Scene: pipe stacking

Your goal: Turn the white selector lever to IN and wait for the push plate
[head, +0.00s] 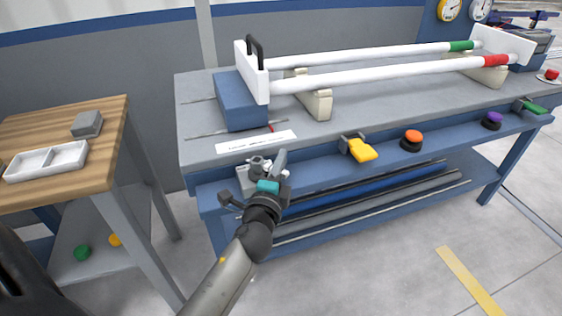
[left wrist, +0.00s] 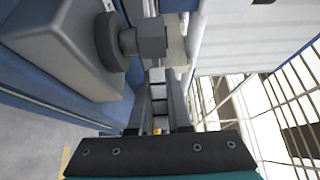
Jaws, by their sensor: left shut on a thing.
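My left gripper (head: 270,164) is at the selector's grey housing (head: 246,181) on the bench's front edge. In the left wrist view its fingers (left wrist: 160,88) are shut on a small pale piece (left wrist: 155,75), apparently the white selector lever, beside the grey housing (left wrist: 62,48) with its dark round knob. The gripper hides most of the lever, and I cannot read any IN marking. The white push plate (head: 246,73) with a black handle stands upright against the left ends of two white pipes (head: 390,75). My right gripper is not in view.
A white label strip (head: 256,142) lies on top. A wooden table (head: 60,125) with a white tray (head: 20,168) stands left.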

